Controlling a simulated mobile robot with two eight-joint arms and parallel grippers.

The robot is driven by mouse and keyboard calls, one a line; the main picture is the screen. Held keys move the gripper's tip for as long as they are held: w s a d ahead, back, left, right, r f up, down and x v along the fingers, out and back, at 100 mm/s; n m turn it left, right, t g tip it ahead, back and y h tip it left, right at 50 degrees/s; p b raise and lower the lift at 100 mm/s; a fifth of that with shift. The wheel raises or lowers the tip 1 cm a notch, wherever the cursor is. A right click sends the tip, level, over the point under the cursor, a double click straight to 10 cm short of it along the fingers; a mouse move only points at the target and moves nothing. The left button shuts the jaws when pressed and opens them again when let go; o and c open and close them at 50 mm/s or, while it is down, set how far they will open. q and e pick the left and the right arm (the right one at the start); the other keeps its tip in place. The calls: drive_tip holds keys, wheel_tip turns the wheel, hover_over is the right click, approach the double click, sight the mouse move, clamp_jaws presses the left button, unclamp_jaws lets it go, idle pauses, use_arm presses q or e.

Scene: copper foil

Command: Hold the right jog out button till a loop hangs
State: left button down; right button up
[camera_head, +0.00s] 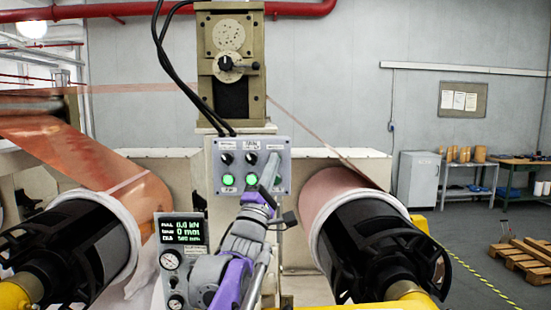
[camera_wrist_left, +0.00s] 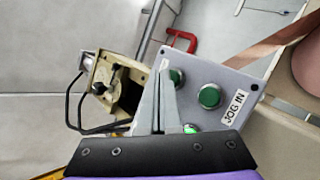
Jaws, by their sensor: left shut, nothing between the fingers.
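The grey control panel (camera_head: 283,148) carries dark knobs and lit green buttons (camera_head: 227,180). In the left wrist view the panel (camera_wrist_left: 222,75) shows tilted, with several green buttons (camera_wrist_left: 209,96) and a "JOG IN" label (camera_wrist_left: 235,107). My left gripper (camera_head: 273,158) is shut and empty in front of the panel's right part, hiding some of it. Its fingers (camera_wrist_left: 163,68) show in the wrist view; contact with a button cannot be told. The right foil roll (camera_head: 328,187) sends a straight, slanting copper strip (camera_head: 308,130) up to the machine head. My right gripper is out of view.
The left foil roll (camera_head: 152,198) and a gauge box with a green display (camera_head: 183,232) stand left of my arm. The beige machine head (camera_head: 231,95) rises behind the panel, with black cables (camera_head: 163,55). A wooden pallet (camera_head: 522,258) lies on the floor at right.

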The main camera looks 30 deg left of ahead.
use_arm(q)
drive_tip(key=shift+w+a, duration=0.2)
drive_tip(key=shift+w, duration=0.1)
idle(0.8)
idle(2.1)
drive_tip(key=shift+s+d, duration=0.4)
drive_tip(key=shift+s, duration=0.3)
drive_tip(key=s+d, duration=0.1)
drive_tip(key=s, duration=0.2)
drive_tip(key=s+d, duration=0.1)
drive_tip(key=shift+s+d+p, duration=0.15)
drive_tip(key=shift+d+p, duration=0.2)
drive_tip(key=shift+p, duration=0.05)
